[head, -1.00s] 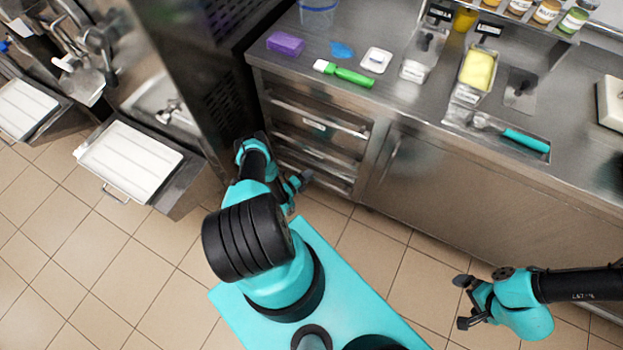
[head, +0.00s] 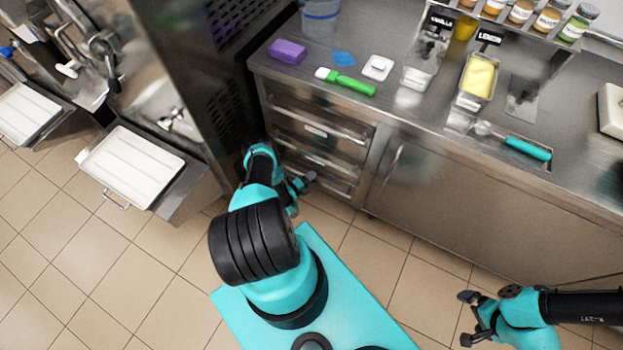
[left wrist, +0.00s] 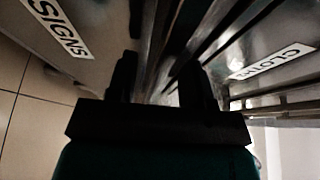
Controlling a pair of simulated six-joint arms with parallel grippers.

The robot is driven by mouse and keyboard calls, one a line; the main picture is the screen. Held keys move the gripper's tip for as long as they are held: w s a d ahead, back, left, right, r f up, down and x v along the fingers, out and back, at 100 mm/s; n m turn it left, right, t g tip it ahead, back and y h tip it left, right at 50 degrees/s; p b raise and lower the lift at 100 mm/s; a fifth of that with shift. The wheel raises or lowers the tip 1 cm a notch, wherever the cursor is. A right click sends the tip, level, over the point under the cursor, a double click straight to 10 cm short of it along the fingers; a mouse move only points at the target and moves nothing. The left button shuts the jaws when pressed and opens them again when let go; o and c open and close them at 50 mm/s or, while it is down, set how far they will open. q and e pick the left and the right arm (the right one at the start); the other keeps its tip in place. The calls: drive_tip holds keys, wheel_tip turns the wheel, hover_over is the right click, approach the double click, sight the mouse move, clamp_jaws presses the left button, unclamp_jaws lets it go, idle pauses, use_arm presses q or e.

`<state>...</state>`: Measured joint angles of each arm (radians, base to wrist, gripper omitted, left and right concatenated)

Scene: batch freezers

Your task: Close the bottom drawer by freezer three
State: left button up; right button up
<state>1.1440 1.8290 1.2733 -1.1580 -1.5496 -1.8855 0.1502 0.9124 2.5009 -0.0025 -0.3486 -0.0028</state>
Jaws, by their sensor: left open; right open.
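A stack of steel drawers with bar handles stands under the left end of the counter, beside the dark freezer body. The bottom drawer (head: 328,184) is lowest, near the floor; how far it stands out is hard to tell. My left gripper (head: 304,182) is low in front of it, partly hidden by my own arm. In the left wrist view the open fingers (left wrist: 158,82) are dark and hold nothing visible. A panel labelled SIGNS (left wrist: 45,20) is at upper left, and one labelled CLOTHS (left wrist: 275,62) at right. My right gripper (head: 468,318) is open and empty above the floor.
The dark freezer body (head: 205,80) stands close to the left of the drawers. A white tray (head: 130,168) juts out further left. A steel cabinet door (head: 470,190) is to the right. A purple sponge (head: 287,51) and green brush (head: 345,83) lie on the counter. Tiled floor is clear at lower left.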

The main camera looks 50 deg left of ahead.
use_arm(q)
drive_tip(key=shift+s, duration=0.1)
drive_tip(key=s, duration=1.7)
drive_tip(key=shift+s+a, duration=0.15)
